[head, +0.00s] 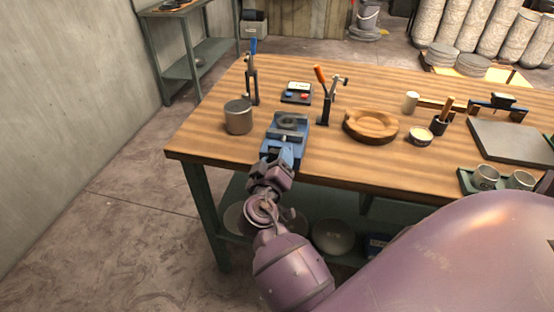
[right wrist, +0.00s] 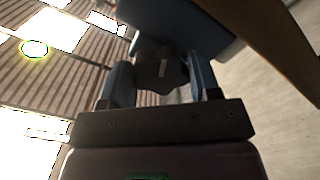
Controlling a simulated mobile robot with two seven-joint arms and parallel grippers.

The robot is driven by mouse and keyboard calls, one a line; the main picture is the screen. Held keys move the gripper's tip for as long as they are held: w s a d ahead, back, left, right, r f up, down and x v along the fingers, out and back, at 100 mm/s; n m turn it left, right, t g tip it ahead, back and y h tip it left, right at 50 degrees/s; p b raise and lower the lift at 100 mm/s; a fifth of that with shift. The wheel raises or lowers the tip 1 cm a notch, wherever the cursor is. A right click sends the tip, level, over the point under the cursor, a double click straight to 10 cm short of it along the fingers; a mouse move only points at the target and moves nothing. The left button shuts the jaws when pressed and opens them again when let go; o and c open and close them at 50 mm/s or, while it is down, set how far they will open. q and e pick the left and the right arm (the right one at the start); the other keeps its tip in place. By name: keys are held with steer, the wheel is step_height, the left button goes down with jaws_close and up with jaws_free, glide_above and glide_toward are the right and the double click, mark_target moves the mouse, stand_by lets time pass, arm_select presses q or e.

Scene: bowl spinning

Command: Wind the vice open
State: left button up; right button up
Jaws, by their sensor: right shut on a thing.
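The blue vice (head: 285,151) stands at the front edge of the wooden workbench in the head view. A dark grey round part (head: 288,121) lies at its top; I cannot tell how far apart the jaws are. My right gripper (head: 270,172) is at the vice's front end, below the bench edge. In the right wrist view, a dark lobed knob (right wrist: 161,72) sits between the two blue fingers, and the gripper is shut on it. The vice's blue body (right wrist: 178,22) shows behind the knob. My left gripper is not in view.
A grey metal canister (head: 238,117) stands left of the vice. An orange-handled clamp (head: 324,98) and a round wooden dish (head: 371,126) stand to its right. A blue-handled clamp (head: 252,78) is behind the canister. Bowls (head: 333,236) sit on the lower shelf.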

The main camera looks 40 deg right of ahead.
arm_select(q)
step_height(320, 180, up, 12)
steer(key=p, duration=1.3)
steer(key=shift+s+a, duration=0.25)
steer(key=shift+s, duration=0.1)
arm_select(e)
steer(key=n, duration=3.1)
steer(key=shift+r, duration=0.1)
